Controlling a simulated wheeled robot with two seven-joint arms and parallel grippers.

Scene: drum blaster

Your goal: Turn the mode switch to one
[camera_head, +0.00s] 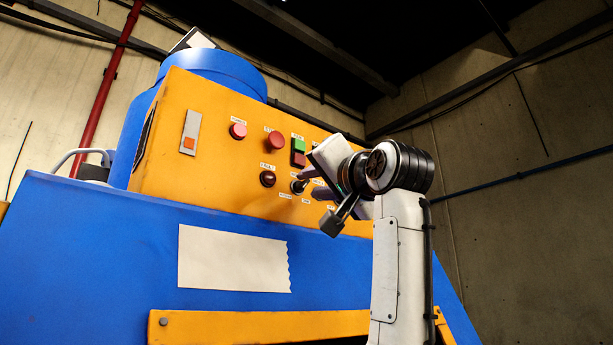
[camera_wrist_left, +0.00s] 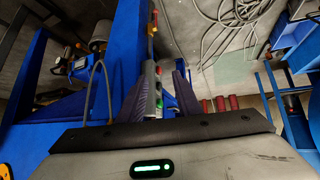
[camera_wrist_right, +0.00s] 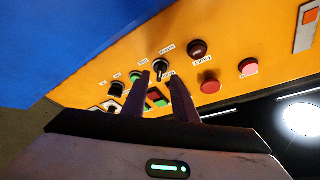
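A black rotary switch (camera_head: 298,186) with small white labels around it sits on the orange control panel (camera_head: 215,165). I take it for the mode switch; the label text is too small to read surely. In the right wrist view the switch (camera_wrist_right: 161,68) shows between and just beyond my two fingertips, its pointer toward me. My right gripper (camera_head: 309,184) is open at the panel; in its own wrist view the fingers (camera_wrist_right: 160,80) stand apart. I cannot tell whether they touch the switch. My left gripper (camera_wrist_left: 158,75) is open, away from the panel.
Near the switch are a dark red lamp (camera_head: 268,179), a red button (camera_head: 276,140) and a green-and-red button pair (camera_head: 299,150). A second black switch (camera_wrist_right: 116,88) sits close by. A grey button box (camera_wrist_left: 151,90) shows between my left fingers, apparently beyond them.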

